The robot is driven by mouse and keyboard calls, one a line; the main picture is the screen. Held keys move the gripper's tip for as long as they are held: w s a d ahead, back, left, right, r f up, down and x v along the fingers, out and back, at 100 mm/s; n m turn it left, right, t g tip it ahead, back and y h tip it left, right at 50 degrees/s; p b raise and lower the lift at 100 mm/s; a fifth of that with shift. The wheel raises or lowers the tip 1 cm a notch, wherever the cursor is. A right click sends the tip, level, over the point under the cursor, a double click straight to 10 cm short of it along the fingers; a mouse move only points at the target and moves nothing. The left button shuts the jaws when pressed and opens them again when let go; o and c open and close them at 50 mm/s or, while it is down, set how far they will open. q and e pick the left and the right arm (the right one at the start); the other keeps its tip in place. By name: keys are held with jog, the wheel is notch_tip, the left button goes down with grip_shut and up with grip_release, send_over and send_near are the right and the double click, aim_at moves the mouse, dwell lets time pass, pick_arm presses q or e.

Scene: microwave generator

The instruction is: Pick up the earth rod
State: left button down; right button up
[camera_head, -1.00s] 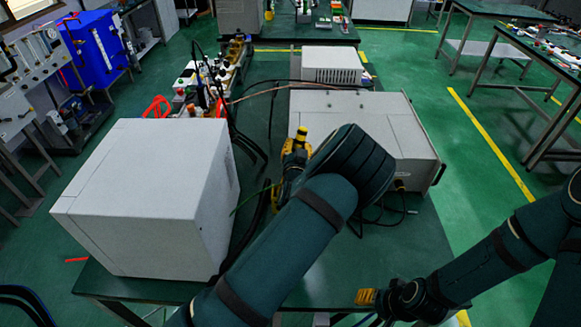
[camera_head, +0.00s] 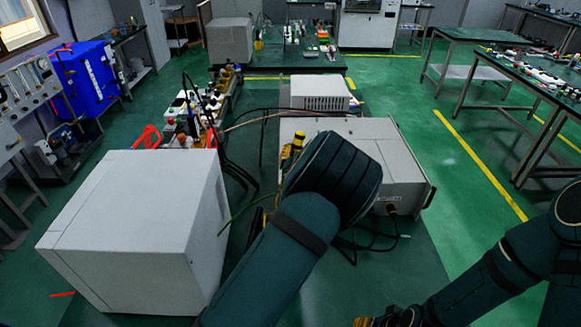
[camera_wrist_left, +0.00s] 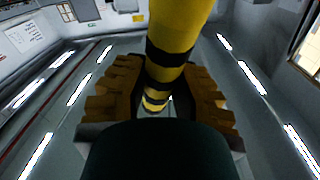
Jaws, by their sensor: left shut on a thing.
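The earth rod (camera_wrist_left: 178,28) is a yellow rod with black bands. In the left wrist view it runs from the top edge down between the fingers of my left gripper (camera_wrist_left: 161,92), which is shut on it.
A large white box (camera_head: 135,225) stands on the left of the green bench. A grey instrument case (camera_head: 385,145) stands behind my left arm, with a smaller vented box (camera_head: 320,92) beyond it. Dark cables (camera_head: 232,165) run between them. Open green floor (camera_head: 465,220) lies to the right.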

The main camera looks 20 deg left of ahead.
aim_at(300, 139)
pick_arm(q)
jog(key=r, duration=0.1)
jog(key=w+r, duration=0.1)
jog(key=r, duration=0.1)
jog(key=d+r, duration=0.1)
jog(key=shift+w+r, duration=0.25)
jog(key=shift+w, duration=0.05)
jog(key=v, duration=1.4)
jog(key=shift+b, duration=0.3)
jog(key=shift+s+f, duration=0.15)
jog(key=shift+f, duration=0.1)
